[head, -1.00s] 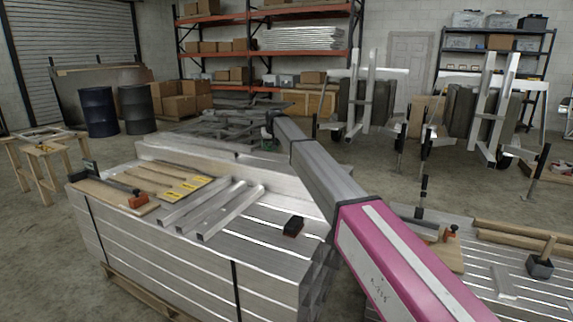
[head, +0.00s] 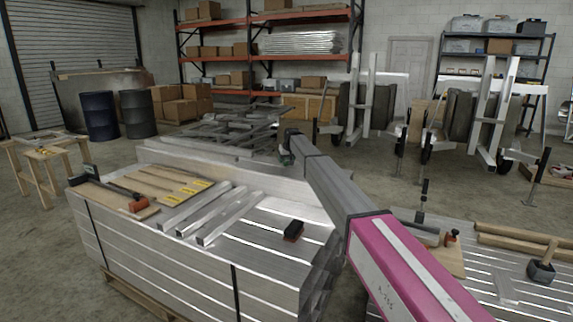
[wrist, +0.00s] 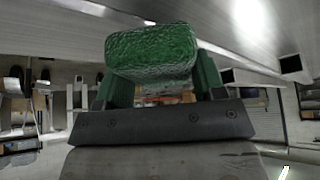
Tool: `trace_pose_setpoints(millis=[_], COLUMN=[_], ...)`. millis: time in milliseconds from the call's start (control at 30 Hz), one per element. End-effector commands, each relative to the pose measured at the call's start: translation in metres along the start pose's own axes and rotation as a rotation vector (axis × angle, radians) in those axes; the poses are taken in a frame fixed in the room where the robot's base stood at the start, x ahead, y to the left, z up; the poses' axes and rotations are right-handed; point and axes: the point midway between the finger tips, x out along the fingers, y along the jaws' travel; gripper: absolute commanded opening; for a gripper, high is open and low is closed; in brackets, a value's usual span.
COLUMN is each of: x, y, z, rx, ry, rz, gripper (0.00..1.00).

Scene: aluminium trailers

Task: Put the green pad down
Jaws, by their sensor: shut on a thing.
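The green pad (wrist: 152,52) is a rough, textured block between the fingers of my gripper (wrist: 155,85) in the wrist view. My gripper is shut on it. In the head view my gripper (head: 286,148) is at the far end of my pink and grey arm, above the back part of the aluminium stack (head: 165,250). Only a small greenish patch of the pad shows there, mostly hidden by the gripper. I cannot tell whether the pad touches the metal. A bright metal surface fills the top of the wrist view.
A black and red block (head: 293,231), loose bars (head: 228,216) and a wooden board (head: 120,203) lie on the stack. A lower pile of metal frames (head: 235,130) stands behind. A mallet (head: 541,270) lies on the right stack. The stack's top between the bars and block is bare.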

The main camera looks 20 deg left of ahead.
Motion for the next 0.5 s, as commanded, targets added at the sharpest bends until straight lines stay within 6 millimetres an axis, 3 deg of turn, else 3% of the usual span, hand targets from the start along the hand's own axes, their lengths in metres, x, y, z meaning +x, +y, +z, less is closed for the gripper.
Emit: trace_pose_setpoints(millis=[133, 500], x=[0.018, 0.021], y=[0.0, 0.0], z=[0.011, 0.012], rx=[0.0, 0.0], ry=[-0.002, -0.001], rz=[0.0, 0.0], gripper=[0.41, 0.41])
